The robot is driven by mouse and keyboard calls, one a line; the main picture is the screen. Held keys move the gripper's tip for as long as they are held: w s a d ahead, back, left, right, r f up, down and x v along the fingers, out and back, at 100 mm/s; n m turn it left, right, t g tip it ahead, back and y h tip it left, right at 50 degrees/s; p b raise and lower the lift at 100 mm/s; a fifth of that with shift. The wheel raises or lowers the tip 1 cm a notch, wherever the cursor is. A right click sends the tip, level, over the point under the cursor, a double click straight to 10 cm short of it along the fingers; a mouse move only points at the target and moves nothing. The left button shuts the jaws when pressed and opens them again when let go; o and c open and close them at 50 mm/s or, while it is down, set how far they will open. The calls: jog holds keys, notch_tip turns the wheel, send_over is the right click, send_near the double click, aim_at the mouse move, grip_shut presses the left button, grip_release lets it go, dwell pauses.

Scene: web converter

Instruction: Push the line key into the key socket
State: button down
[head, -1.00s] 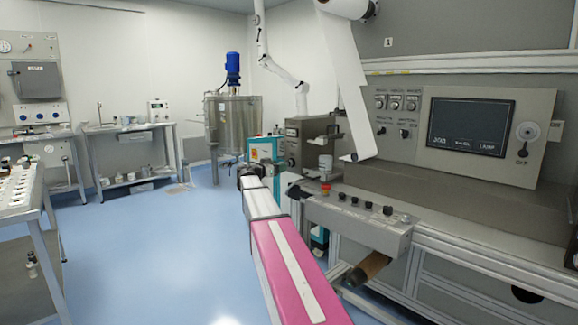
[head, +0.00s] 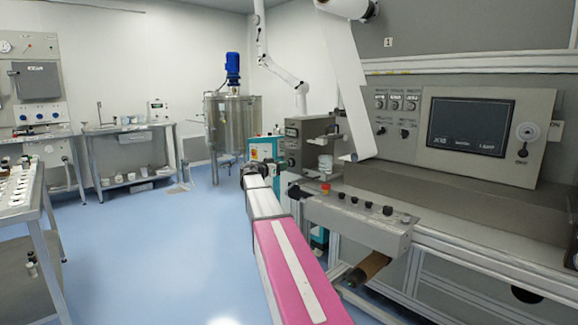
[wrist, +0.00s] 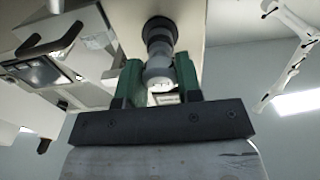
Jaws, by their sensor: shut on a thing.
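In the wrist view my gripper (wrist: 159,82) has two green fingers closed on the line key (wrist: 157,73), a short grey cylinder. Beyond the key, in line with it, is the key socket (wrist: 160,29), a dark round collar on a beige face. The key's far end meets or overlaps the collar in this view. I cannot tell how deep it sits. In the head view my own pink and white arm reaches toward the machine, and its links hide the gripper and key.
The web converter's console (head: 488,135) with a screen and knobs stands at right. A grey ledge (head: 345,213) with several black knobs and a red-yellow piece juts out close to my arm. A white web (head: 343,80) hangs above. Blue floor (head: 150,260) is open at left.

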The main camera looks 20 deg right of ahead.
jog(key=shift+a, duration=0.1)
jog(key=shift+v, duration=2.35)
jog(key=shift+a, duration=0.1)
jog(key=shift+v, duration=1.85)
